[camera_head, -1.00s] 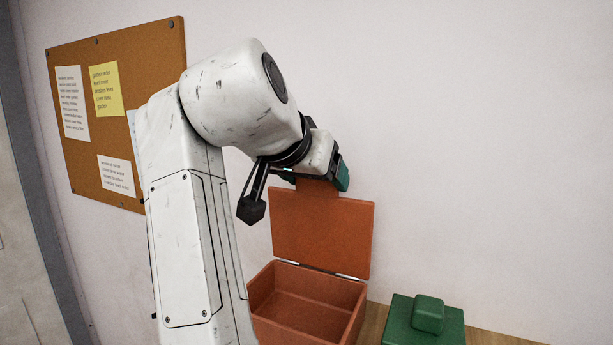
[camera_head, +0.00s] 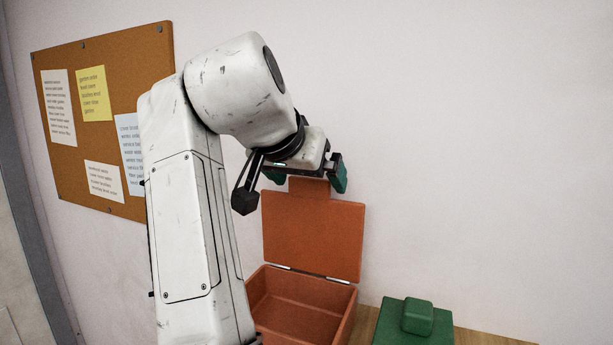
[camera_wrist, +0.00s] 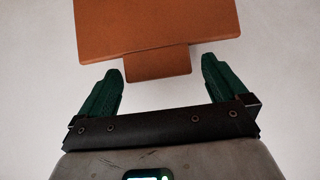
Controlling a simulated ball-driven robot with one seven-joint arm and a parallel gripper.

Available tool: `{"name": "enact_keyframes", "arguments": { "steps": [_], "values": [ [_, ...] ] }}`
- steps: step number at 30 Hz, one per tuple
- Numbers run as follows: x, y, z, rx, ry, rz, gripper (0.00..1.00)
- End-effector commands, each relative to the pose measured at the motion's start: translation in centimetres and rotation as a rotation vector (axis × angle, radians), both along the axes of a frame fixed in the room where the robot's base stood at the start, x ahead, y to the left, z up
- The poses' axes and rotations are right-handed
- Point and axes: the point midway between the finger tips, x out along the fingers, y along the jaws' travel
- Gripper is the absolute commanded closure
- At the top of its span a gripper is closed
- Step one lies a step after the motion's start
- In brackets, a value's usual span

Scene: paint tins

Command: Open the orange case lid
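The orange case (camera_head: 300,305) stands open on the wooden surface, and its empty inside shows. Its lid (camera_head: 312,235) stands raised at the back, roughly upright, with a tab (camera_head: 309,187) at its top edge. In the wrist view the lid (camera_wrist: 155,25) fills the top, with the tab (camera_wrist: 157,64) pointing towards my gripper. My gripper (camera_head: 306,183) is by the tab at the top of the lid. In the wrist view my gripper (camera_wrist: 161,67) has its green fingers wide apart, one on each side of the tab, with clear gaps.
A green block-like object with a knob (camera_head: 416,318) stands right of the case on the wooden surface (camera_head: 478,337). A plain wall is behind the lid. A cork board (camera_head: 105,110) with notes hangs at the left. The space above and right of the lid is clear.

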Motion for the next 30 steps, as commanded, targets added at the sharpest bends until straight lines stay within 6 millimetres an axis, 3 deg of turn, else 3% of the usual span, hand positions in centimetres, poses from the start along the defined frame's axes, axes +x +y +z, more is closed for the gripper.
{"name": "enact_keyframes", "arguments": {
  "steps": [11, 24, 30],
  "values": [
    [-0.8, 0.3, 0.5, 0.001, 0.000, 0.001, 0.00],
    [-6.5, 2.4, 5.5, 0.000, -0.001, 0.001, 0.00],
    [-7.7, 2.8, 6.6, 0.000, 0.001, 0.001, 0.00]
  ]
}}
